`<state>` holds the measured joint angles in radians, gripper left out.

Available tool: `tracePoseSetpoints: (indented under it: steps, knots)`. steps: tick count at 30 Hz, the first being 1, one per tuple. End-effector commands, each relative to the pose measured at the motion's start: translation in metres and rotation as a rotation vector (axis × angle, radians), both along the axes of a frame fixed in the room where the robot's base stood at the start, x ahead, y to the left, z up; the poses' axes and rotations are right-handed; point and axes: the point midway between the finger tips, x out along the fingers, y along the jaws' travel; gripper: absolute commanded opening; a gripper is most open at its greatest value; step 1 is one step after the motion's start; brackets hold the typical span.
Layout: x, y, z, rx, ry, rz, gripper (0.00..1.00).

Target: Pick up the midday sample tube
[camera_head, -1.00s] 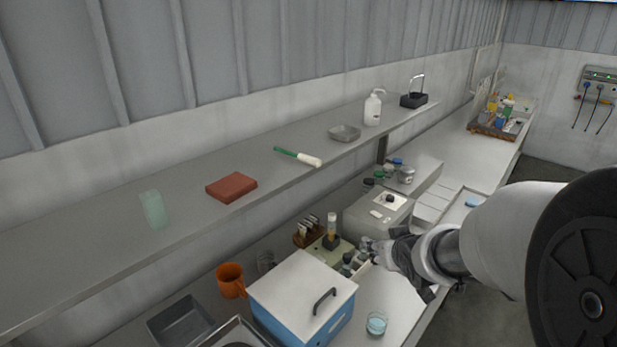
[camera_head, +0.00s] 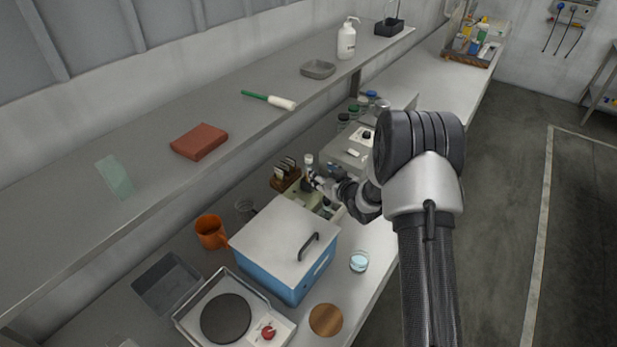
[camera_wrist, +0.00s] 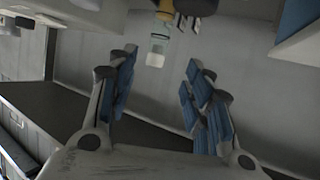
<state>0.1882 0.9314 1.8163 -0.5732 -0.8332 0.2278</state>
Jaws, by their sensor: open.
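A pale-capped tube (camera_head: 309,160) stands upright on the bench among small bottles, behind the blue box with the white lid. In the wrist view, a pale, clear-walled tube (camera_wrist: 158,45) with an amber part above it shows beyond the fingers. No label can be read, so I cannot tell if this is the midday sample. My gripper (camera_head: 322,184) is close beside the tube in the head view. In the wrist view, my gripper (camera_wrist: 160,62) is open and empty, its blue-padded fingers apart. The tube appears beyond the gap between the fingertips, and no contact shows.
The blue box (camera_head: 283,250) with a black lid handle stands in front. A wooden rack (camera_head: 285,177) is left of the tube, a grey instrument (camera_head: 350,150) behind it. A glass dish (camera_head: 359,262) stands near the bench edge. The shelf (camera_head: 225,175) overhangs the bench's rear.

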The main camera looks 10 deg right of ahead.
Motion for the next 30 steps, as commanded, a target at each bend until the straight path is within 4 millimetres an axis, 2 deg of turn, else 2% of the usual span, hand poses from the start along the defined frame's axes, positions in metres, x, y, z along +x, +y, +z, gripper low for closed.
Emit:
tracePoseSetpoints:
  steps: [4, 11, 21, 30]
  knots:
    - [0.024, 0.007, -0.011, 0.0, -0.001, 0.001, 0.46]
    - [0.038, 0.01, -0.017, -0.001, 0.0, 0.0, 0.46]
    - [0.077, 0.018, -0.037, -0.001, 0.0, 0.0, 0.46]
    - [0.082, 0.019, -0.037, -0.001, 0.0, -0.001, 0.46]
